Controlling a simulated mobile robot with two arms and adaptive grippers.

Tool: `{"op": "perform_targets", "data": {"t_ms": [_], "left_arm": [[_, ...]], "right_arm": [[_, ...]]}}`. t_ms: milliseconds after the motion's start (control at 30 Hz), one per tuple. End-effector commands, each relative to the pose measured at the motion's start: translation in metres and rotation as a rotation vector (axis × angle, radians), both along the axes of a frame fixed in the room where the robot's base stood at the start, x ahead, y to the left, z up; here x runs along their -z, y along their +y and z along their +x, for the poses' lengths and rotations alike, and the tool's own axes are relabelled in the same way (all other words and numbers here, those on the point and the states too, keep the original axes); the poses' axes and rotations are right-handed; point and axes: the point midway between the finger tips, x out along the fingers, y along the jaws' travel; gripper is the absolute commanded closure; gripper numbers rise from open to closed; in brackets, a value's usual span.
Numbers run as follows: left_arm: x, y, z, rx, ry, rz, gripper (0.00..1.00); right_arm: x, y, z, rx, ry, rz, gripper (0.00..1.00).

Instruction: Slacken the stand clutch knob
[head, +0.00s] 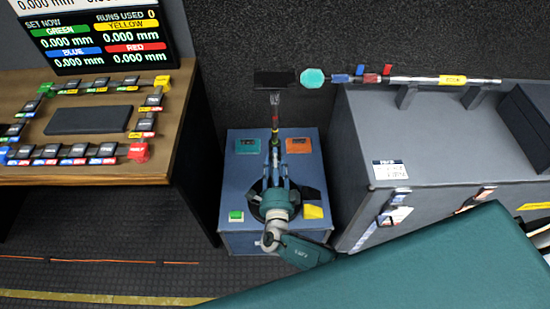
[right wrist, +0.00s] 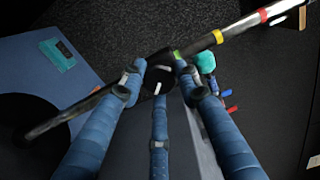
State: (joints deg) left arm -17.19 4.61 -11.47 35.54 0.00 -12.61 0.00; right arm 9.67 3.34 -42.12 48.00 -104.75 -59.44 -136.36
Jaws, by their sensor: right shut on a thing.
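The pole carries green, yellow and red bands and crosses the right wrist view diagonally. My right gripper (right wrist: 160,76) has its blue fingers closed around the knob. In the head view my right gripper (head: 274,168) is over the blue-grey plinth, in line with the pole (head: 275,112), and it hides the knob. The pole's foot is partly covered by my arm. My left gripper is not in view.
The plinth (head: 238,160) bears green, orange and yellow pads. A grey cabinet (head: 440,135) stands to the right with a horizontal rod (head: 430,80) on brackets and a teal octagonal piece (head: 312,78) at the rod's left end. A wooden desk (head: 90,172) with a screen (head: 100,35) stands left.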

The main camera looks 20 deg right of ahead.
Motion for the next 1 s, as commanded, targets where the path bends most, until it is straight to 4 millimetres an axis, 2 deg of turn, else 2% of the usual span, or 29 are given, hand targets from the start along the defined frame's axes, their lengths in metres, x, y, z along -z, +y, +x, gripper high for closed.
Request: {"op": "perform_targets", "data": {"t_ms": [433, 1000], "left_arm": [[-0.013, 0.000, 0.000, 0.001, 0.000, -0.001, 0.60], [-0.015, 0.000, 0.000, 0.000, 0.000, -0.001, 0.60]], "right_arm": [[0.002, -0.001, -0.002, 0.001, 0.083, -0.267, 0.94], [0.003, -0.001, -0.002, 0.002, 0.100, -0.325, 0.94]]}}
